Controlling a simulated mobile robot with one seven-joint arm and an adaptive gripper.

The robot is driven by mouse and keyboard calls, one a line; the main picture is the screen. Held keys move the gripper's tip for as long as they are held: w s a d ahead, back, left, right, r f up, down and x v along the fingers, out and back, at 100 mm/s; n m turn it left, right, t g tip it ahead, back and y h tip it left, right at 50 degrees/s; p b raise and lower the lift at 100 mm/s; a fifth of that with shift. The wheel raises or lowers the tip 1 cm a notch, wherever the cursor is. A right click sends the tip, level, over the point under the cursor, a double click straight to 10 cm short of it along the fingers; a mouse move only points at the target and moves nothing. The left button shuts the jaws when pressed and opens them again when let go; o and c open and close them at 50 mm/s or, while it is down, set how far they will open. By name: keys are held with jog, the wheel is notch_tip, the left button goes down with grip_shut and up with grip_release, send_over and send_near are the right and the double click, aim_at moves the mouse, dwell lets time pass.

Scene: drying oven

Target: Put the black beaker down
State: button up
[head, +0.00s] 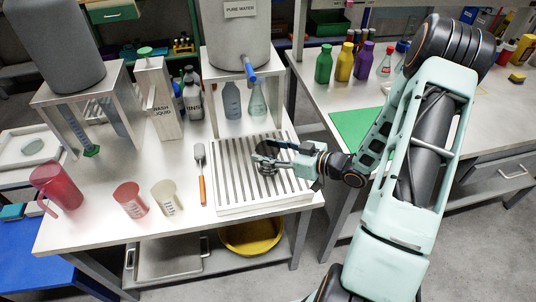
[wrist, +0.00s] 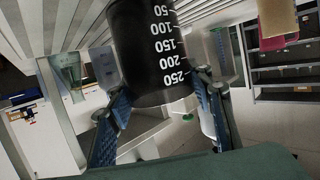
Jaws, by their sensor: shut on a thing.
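The black beaker (wrist: 145,50) with white marks from 50 to 250 fills the upper middle of the wrist view. The fingers of my gripper (wrist: 160,110) lie on both sides of it, shut on it. The beaker's 50 end points toward the slatted rack (wrist: 60,25) at the top of that view. In the head view my gripper (head: 268,160) is over the white slatted rack (head: 228,190) on the table, and the dark beaker there is mostly hidden by it. I cannot tell whether the beaker touches the slats.
A brush with an orange handle (head: 202,188) lies left of the rack. A red beaker (head: 130,199), a clear beaker (head: 166,197) and a red pitcher (head: 55,188) stand farther left. The pure water tank (head: 238,40) stands behind the rack. The rack's front slats are clear.

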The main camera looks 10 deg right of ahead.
jog(key=shift+r, duration=0.7)
jog(key=s+r+p, duration=1.1)
jog(key=s, duration=0.2)
jog(key=shift+s+a+r, duration=0.35)
jog(key=shift+p, duration=0.4)
